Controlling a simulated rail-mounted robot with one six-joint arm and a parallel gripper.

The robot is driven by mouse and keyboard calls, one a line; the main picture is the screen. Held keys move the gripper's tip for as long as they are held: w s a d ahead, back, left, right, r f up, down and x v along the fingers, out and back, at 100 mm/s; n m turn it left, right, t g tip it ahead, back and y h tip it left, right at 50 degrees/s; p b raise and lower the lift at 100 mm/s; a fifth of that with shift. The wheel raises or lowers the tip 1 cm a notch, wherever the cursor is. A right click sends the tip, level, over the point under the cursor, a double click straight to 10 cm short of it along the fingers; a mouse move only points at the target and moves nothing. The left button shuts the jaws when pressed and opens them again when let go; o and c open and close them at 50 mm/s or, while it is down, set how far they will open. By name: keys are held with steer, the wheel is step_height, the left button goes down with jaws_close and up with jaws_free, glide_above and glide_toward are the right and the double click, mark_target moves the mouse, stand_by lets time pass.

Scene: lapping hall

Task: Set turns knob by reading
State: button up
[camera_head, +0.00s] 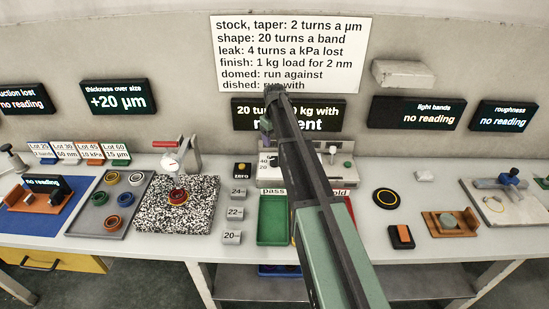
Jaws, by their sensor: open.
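A pale machine panel (312,171) stands at the back middle of the bench, largely covered by my arm. A small dial marked 40 and 20 (265,161) shows on its left; I cannot make out where its pointer stands. The oversize display (117,98) reads "+20 µm". A white rules board (290,52) says "stock, taper: 2 turns a µm".
A ringed workpiece (177,196) sits on a speckled plate (152,222) with a gauge above. A grey tray (87,225) holds several rings. A green pass tray (272,237) and weights marked 24, 22 and 20 (235,214) stand in front. Light bands, roughness and suction displays show no reading.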

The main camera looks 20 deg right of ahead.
mark_target(275, 159)
step_height(275, 159, down, 11)
steer(key=b, duration=1.1)
steer(key=shift+f, duration=0.1)
steer(key=c, duration=0.9)
